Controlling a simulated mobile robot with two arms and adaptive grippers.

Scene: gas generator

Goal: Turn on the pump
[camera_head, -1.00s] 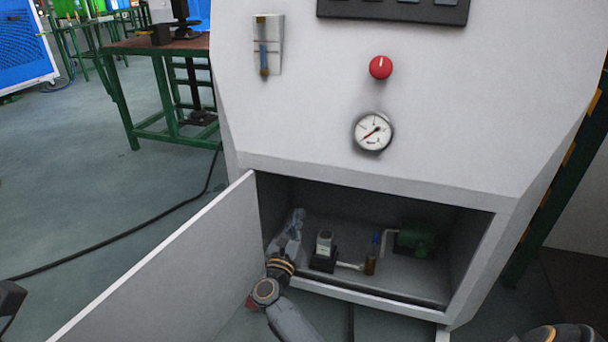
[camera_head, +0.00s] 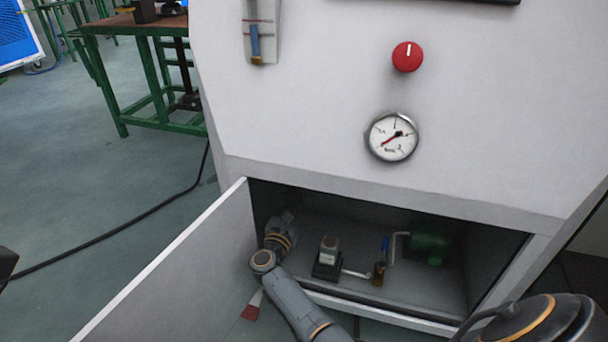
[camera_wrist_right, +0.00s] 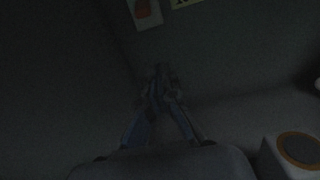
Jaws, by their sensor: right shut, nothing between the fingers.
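The grey-white machine has an open lower compartment (camera_head: 440,292). Inside it, a green motor-like unit (camera_head: 430,248), which may be the pump, sits at the back right. A small block with a pale body and round top (camera_head: 328,252) stands on a black base further left. It also shows at the lower right of the wrist view, with a brown round top (camera_wrist_right: 298,150). My right gripper (camera_head: 287,218) is inside the compartment at its left side, left of and behind the block. Its fingers (camera_wrist_right: 160,78) are shut and empty in the dim wrist view.
The open door (camera_head: 175,275) stands to the left of my right arm. A pipe and brass fitting (camera_head: 379,273) lie between block and green unit. A red knob (camera_head: 407,57) and gauge (camera_head: 392,137) are on the front panel. A black cable (camera_head: 120,227) crosses the floor.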

